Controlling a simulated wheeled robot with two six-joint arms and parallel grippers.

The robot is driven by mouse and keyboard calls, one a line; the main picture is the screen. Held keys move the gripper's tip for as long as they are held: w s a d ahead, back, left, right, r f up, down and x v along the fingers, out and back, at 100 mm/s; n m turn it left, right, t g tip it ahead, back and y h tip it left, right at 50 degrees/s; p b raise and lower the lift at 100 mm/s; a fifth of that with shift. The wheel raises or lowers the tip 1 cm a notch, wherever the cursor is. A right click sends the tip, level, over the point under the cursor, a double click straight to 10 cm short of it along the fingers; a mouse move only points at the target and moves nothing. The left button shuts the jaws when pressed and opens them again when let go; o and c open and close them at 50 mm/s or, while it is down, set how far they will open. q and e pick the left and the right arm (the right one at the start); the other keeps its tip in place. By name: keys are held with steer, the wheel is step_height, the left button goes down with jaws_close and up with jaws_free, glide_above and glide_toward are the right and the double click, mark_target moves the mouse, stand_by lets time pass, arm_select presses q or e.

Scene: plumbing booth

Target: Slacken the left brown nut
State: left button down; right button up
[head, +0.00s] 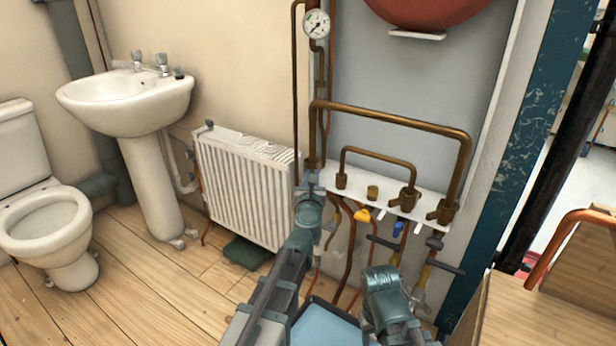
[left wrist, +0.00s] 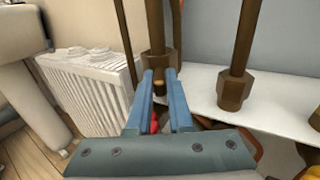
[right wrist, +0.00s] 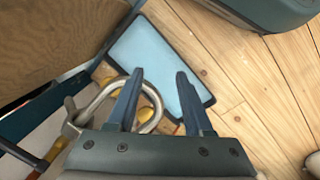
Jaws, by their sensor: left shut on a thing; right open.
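The left brown nut (left wrist: 157,64) sits at the foot of the leftmost vertical brown pipe, at the left end of the white shelf (left wrist: 255,110). My left gripper (left wrist: 160,80) is shut on this nut, with a blue finger on either side of its lower part. In the head view the left gripper (head: 311,183) covers most of the nut. A second brown nut (left wrist: 235,88) stands to its right on the shelf, apart from the fingers. My right gripper (right wrist: 158,82) is open, low in front of the pipework, with nothing between its fingers.
A white radiator (head: 245,185) stands close on the left. A pressure gauge (head: 316,24) and a red tank (head: 430,8) are above. Yellow and blue valve handles (head: 398,228) hang under the shelf. A wooden box (head: 545,300) is at the right.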

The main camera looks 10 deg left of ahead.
arm_select(q)
steer(key=shift+w+d+n+y, duration=0.1)
steer(key=shift+d+n+y, duration=0.15)
steer(key=shift+n+y, duration=0.35)
steer(key=shift+y, duration=0.3)
steer(key=c, duration=0.8)
jaws_free()
